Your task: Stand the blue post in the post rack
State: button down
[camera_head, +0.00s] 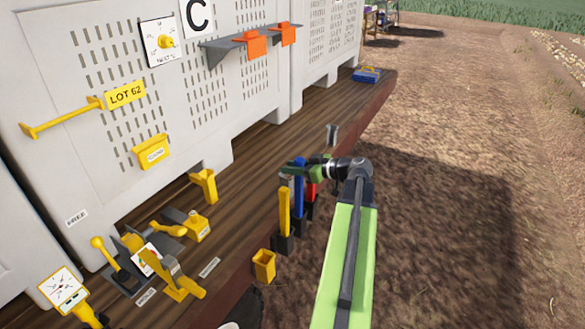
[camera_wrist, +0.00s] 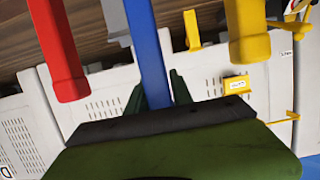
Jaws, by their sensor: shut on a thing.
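The blue post (camera_head: 299,190) is upright between a yellow post (camera_head: 284,212) and a red post (camera_head: 311,189). My gripper (camera_head: 292,170) is shut on it near its top. In the wrist view the blue post (camera_wrist: 150,55) runs between my gripper's fingers (camera_wrist: 158,88). The post rack shows as dark sockets (camera_head: 283,244) along the deck's front edge. The blue post's lower end is at the rack, partly behind the yellow post. I cannot tell whether it is seated in a socket.
In the wrist view the red post (camera_wrist: 58,45) and yellow post (camera_wrist: 246,30) flank the blue one closely. A yellow open box (camera_head: 264,265) is at the deck edge. Yellow levers (camera_head: 172,275) stand further left. A white perforated wall (camera_head: 110,110) rises behind. Open soil lies right.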

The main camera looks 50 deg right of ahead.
jog(key=shift+f+b, duration=2.15)
jog(key=shift+f, duration=0.2)
jog(key=c, duration=1)
grip_release()
jog(key=shift+c, duration=0.2)
jog(key=p+v, duration=0.5)
jog(key=v, duration=1.2)
jog(key=shift+s, duration=0.25)
jog(key=shift+r, duration=0.1)
